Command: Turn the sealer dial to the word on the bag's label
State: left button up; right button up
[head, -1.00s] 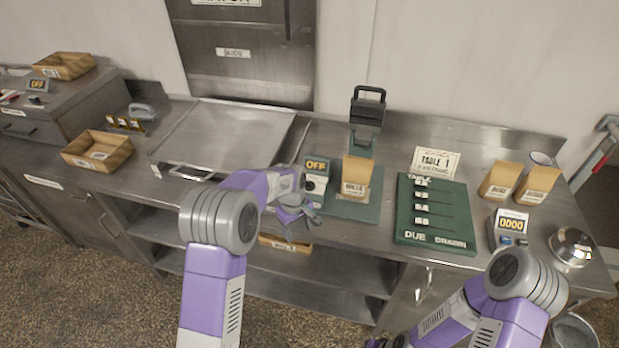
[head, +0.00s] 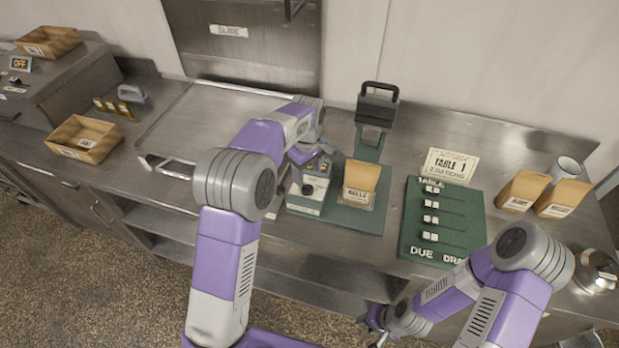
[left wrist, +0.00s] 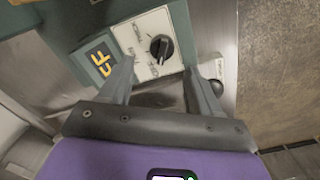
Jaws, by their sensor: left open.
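The green sealer (head: 306,203) stands on the counter, its pale front panel facing me. In the left wrist view its black dial (left wrist: 162,47) sits on a white plate with small words around it, too blurred to read surely. The sealer's display (left wrist: 101,59) appears to read OFF. My left gripper (left wrist: 163,78) is open, its fingertips apart near the dial plate and not closed on the dial. In the head view my left gripper (head: 311,164) is over the sealer's top. The brown bag (head: 361,176) stands right of it; its label is small, seemingly ROLLS. My right gripper (head: 372,322) is low at the front.
More brown bags (head: 522,189) stand further right. A metal tray (head: 205,125) is left of the sealer. A black-handled device (head: 376,107) stands behind the bag.

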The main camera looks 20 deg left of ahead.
aim_at(307, 186)
pick_arm(q)
jog(key=f, duration=0.5)
jog(key=shift+s+f, duration=0.15)
jog(key=shift+s, duration=0.05)
jog(key=c, duration=1)
jog(key=shift+c, duration=0.2)
